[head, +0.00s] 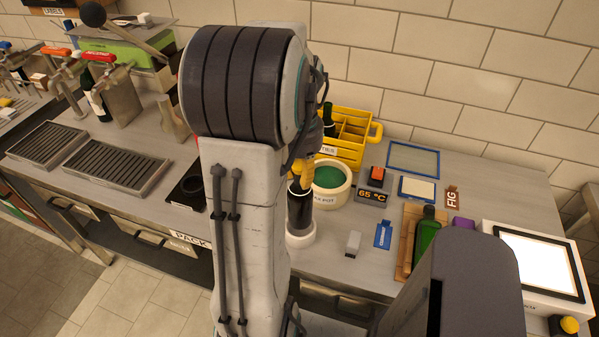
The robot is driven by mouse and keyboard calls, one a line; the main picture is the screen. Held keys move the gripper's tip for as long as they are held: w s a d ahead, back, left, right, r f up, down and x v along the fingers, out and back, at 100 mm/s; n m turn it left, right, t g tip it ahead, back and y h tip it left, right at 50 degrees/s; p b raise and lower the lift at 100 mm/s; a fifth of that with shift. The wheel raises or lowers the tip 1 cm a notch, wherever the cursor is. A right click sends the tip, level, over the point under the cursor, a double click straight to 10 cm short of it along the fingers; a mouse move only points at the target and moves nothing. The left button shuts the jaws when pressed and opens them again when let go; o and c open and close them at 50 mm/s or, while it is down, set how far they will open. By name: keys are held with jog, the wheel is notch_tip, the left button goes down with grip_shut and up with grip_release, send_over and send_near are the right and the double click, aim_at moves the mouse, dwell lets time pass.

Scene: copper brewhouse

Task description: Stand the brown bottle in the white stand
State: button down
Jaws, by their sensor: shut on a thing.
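The brown bottle (299,211) shows as a dark upright cylinder just right of my arm, with a yellow part at its top. The white stand (301,238) is directly below it on the steel counter, and the bottle's lower end appears to be at or inside its rim. I cannot tell whether it rests on the stand's floor. My gripper (298,184) is at the bottle's upper end, shut on it. My own arm hides much of the gripper and the left side of the bottle and stand.
A cream pot with a green inside (329,183) stands close behind the bottle. A yellow divided crate (352,138) is at the wall.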

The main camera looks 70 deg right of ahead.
aim_at(300, 194)
jog(key=shift+f+b, duration=2.3)
jog(key=shift+f, duration=0.65)
jog(key=shift+f+b, duration=0.5)
jog(key=shift+f, duration=0.05)
jog(key=c, duration=0.9)
grip_release()
